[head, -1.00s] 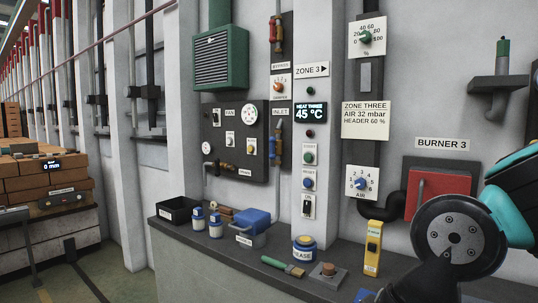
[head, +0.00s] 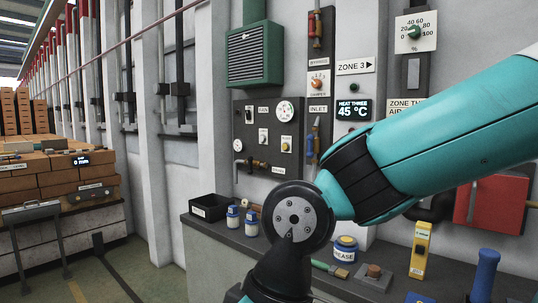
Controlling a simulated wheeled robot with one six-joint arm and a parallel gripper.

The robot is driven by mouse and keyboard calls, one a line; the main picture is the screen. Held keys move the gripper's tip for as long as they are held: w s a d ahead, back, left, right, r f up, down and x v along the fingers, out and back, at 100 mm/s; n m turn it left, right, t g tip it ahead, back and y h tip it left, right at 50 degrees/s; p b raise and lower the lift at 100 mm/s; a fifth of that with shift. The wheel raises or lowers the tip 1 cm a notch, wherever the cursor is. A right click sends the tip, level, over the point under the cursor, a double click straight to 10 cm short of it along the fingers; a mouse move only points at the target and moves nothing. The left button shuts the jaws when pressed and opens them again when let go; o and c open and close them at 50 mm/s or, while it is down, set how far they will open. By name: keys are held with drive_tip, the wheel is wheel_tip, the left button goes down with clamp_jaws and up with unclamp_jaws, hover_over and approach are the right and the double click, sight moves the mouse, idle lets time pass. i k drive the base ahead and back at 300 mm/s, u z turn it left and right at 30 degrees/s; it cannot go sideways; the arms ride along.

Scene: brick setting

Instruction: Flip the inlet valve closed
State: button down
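The inlet valve (head: 313,135) is on the dark wall panel below the INLET label (head: 318,109). Its handle is blue and stands roughly upright, in line with the vertical pipe, with a slight tilt. Its body is brass-coloured and small in the head view. My teal and black arm crosses the picture from the upper right to the bottom centre, with a round grey joint just below and left of the valve. The arm passes close to the valve in the picture, but I cannot tell its distance in depth. My gripper is not in view.
A bypass valve with a red handle (head: 317,24) is above. A panel with a fan switch and gauge (head: 285,111) is to the left. The ledge holds a black bin (head: 211,207), small blue-capped bottles (head: 251,222), a grease tin (head: 345,248) and a yellow device (head: 420,250).

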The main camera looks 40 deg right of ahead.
sight(310, 154)
drive_tip(key=u, duration=0.15)
drive_tip(key=i, duration=0.7)
drive_tip(key=z, duration=0.85)
drive_tip(key=i, duration=0.55)
drive_tip(key=z, duration=0.65)
